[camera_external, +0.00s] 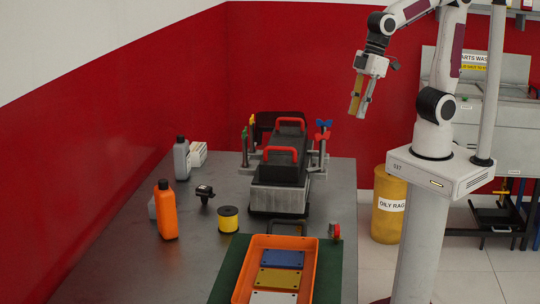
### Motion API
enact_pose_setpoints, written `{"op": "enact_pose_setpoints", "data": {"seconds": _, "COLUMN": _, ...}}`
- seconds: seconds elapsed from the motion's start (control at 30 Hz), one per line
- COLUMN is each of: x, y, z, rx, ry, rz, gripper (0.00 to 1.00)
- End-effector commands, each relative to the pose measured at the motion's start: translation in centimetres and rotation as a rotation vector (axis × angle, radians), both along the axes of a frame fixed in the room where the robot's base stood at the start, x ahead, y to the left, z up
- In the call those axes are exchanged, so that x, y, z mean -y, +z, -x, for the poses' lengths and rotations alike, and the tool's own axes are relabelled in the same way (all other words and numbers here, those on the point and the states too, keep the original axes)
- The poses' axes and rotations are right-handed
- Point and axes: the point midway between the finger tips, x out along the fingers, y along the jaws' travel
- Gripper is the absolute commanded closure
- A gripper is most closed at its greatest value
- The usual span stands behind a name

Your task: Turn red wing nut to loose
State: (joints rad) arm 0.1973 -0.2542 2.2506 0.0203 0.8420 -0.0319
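The red wing nut (322,136) shows on a post at the right side of the engine trainer (280,199), just below a blue wing nut (325,123). It is small in this view, and I cannot tell how tight it is. My gripper (359,112) hangs in the air above and to the right of the wing nut, clear of it, with its fingers pointing down. No object shows between the fingers. They appear close together, and the view does not show clearly whether they are open or shut.
An orange bottle (165,212), grey bottle (181,160) and yellow spool (228,219) stand left. An orange tray (254,245) lies in front. The table's left front (115,265) is clear.

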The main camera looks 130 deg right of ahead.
Motion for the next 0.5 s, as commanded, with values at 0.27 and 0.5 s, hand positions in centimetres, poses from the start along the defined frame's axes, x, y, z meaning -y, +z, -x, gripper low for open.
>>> {"op": "enact_pose_setpoints", "data": {"seconds": 0.27, "x": 2.3, "y": 0.0, "z": -5.1, "rx": 0.020, "ry": -0.016, "rz": 0.004, "gripper": 0.79}}
{"op": "enact_pose_setpoints", "data": {"seconds": 0.5, "x": 2.8, "y": 1.8, "z": -7.8, "rx": 0.087, "ry": 0.007, "rz": 0.022, "gripper": 0.79}}
